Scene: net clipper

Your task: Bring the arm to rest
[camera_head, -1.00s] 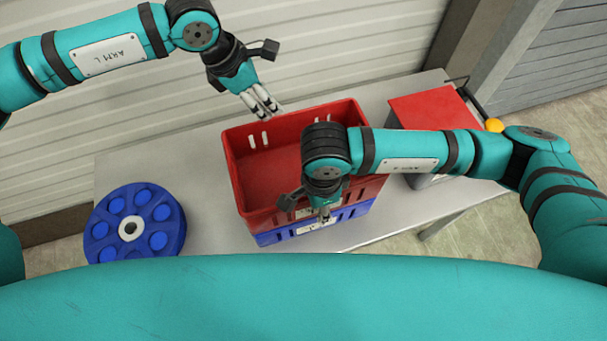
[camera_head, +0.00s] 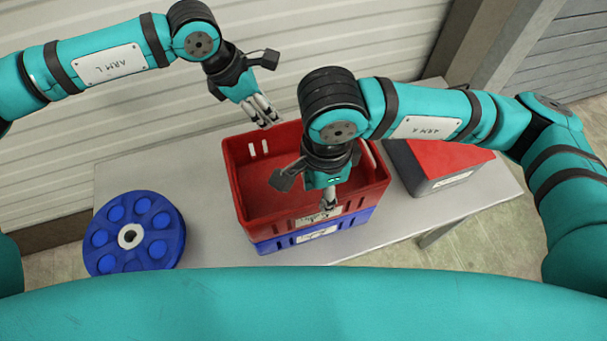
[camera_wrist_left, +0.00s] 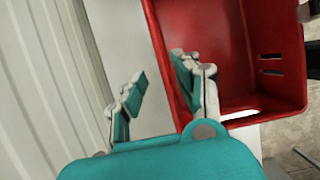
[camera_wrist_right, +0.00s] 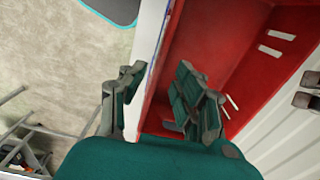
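A red crate (camera_head: 243,188) stands stacked on a blue crate (camera_head: 325,235) on the table, and its visible inside looks empty. My left gripper (camera_head: 268,115) is above the crate's back edge. My right gripper (camera_head: 329,203) is over the crate's front wall. In the right wrist view its fingers (camera_wrist_right: 155,100) are apart, with the crate's wall seen in the gap. The height above the rim is unclear.
A blue round holder (camera_head: 134,232) with several round pockets sits on the table's left. A grey box with a red top (camera_head: 440,157) is at the right, partly behind my right arm. Bare table (camera_head: 200,215) lies between holder and crates. A pale ribbed wall (camera_head: 50,150) is behind.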

